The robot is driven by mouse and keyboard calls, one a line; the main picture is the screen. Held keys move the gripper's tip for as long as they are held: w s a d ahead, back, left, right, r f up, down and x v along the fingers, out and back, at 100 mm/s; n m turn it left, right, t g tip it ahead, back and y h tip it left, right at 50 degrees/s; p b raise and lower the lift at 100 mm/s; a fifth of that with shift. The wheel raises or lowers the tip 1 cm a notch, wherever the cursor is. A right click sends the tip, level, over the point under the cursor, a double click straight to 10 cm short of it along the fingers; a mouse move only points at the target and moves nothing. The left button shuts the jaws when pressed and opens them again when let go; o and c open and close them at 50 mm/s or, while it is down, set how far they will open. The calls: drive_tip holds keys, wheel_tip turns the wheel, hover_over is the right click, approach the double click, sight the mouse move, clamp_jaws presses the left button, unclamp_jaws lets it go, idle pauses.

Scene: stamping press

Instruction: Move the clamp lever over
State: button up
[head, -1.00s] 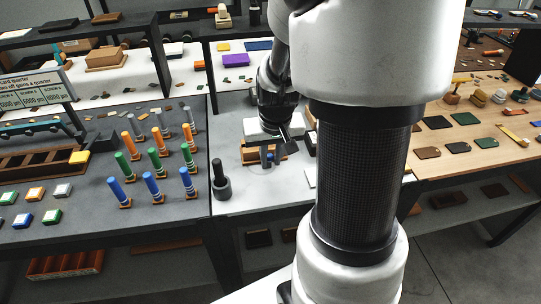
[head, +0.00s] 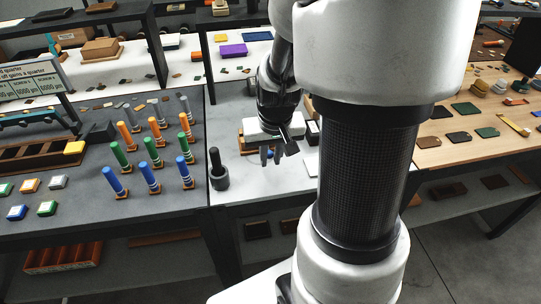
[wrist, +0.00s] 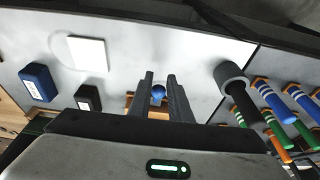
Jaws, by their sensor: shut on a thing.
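The clamp lever shows in the wrist view as a round blue knob (wrist: 158,91) between my two fingers. Its wooden base (wrist: 133,102) is partly hidden behind the fingers. My gripper (wrist: 160,79) is shut on the lever, with the fingertips reaching past the knob. In the head view my gripper (head: 271,157) points down at the front of the wooden base (head: 243,139) on the light bench.
A dark cup with an upright handle (head: 217,172) stands left of my gripper. Several coloured pegs (head: 150,178) stand on the grey bench further left. The wrist view shows a blue box (wrist: 38,83), a black box (wrist: 88,97) and a white plate (wrist: 87,53).

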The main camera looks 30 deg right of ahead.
drive_tip(key=shift+s+a+f+b, duration=0.15)
drive_tip(key=shift+f+b, duration=0.15)
drive_tip(key=shift+f, duration=0.2)
drive_tip(key=shift+s+d+f+b, duration=0.15)
drive_tip(key=shift+f+b, duration=0.15)
drive_tip(key=shift+f, duration=0.15)
clamp_jaws()
drive_tip(key=shift+a, duration=0.1)
drive_tip(key=shift+s+a+f+b, duration=0.1)
drive_tip(key=shift+s+f+b, duration=0.1)
drive_tip(key=shift+f+b, duration=0.35)
drive_tip(key=shift+s+f+b, duration=0.15)
drive_tip(key=shift+f+b, duration=0.3)
drive_tip(key=shift+f, duration=0.2)
drive_tip(key=shift+o, duration=2)
unclamp_jaws()
drive_tip(key=shift+r, duration=0.1)
